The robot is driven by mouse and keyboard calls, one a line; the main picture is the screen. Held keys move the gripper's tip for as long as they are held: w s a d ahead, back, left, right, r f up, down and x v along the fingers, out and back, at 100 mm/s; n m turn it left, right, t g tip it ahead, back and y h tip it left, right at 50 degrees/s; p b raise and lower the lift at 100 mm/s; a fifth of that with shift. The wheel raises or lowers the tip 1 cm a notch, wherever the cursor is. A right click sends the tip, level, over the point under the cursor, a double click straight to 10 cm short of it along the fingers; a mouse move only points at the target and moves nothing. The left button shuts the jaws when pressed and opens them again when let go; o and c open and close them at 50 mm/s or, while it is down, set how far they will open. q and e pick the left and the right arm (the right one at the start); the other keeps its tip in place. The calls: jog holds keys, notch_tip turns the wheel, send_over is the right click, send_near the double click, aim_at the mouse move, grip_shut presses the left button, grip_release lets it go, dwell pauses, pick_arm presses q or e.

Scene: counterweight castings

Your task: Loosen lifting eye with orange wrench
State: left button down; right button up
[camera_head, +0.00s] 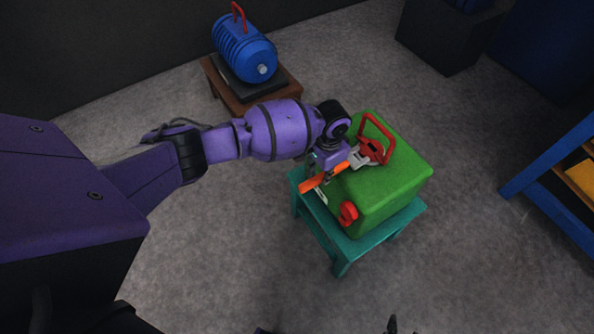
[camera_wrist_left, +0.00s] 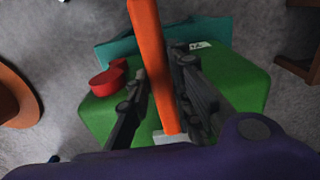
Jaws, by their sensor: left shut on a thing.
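The green casting (camera_head: 392,188) sits on a teal stool (camera_head: 345,250). A red lifting eye (camera_head: 376,130) stands on its top face. The orange wrench (camera_head: 310,186) has its grey jaw (camera_head: 357,158) at the base of the eye, touching or very close; I cannot tell how far it is seated. My left gripper (camera_head: 331,174) is shut on the wrench's handle. In the left wrist view the orange handle (camera_wrist_left: 153,65) passes between the two dark fingers (camera_wrist_left: 160,95), and the purple wrist hides the eye. A dark tip at the bottom edge of the head view may be my right gripper (camera_head: 392,325).
A red fitting (camera_head: 348,213) juts from the casting's side. A blue motor-like casting (camera_head: 245,50) with a red eye stands on a brown stool (camera_head: 270,100) behind. A blue rack (camera_head: 550,160) is at the right. The grey floor around the teal stool is clear.

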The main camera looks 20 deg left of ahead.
pick_arm(q)
jog(key=shift+s+d+r+n+p, duration=0.15)
jog(key=shift+d+n+p, duration=0.1)
jog(key=shift+d, duration=0.15)
jog(key=shift+s+d+r+n+p, duration=0.1)
jog(key=shift+d+n+p, duration=0.1)
jog(key=shift+d, duration=0.15)
pick_arm(e)
jog(key=shift+w+r, duration=0.6)
jog(key=shift+r, duration=0.2)
pick_arm(q)
jog(key=shift+s+d, duration=0.1)
jog(key=shift+s+d+n+p, duration=0.4)
jog(key=shift+d+n, duration=0.15)
jog(key=shift+d, duration=0.2)
pick_arm(e)
jog(key=shift+w+r+t, duration=0.3)
jog(key=shift+w+r, duration=0.2)
jog(key=shift+r, duration=0.2)
pick_arm(q)
jog(key=shift+d, duration=0.15)
pick_arm(e)
jog(key=shift+w+r, duration=0.1)
pick_arm(q)
jog(key=shift+s+d+n+p, duration=0.35)
jog(key=shift+d+n, duration=0.25)
jog(key=shift+d, duration=0.2)
pick_arm(e)
jog(key=shift+w+r, duration=0.4)
jog(key=shift+r, duration=0.15)
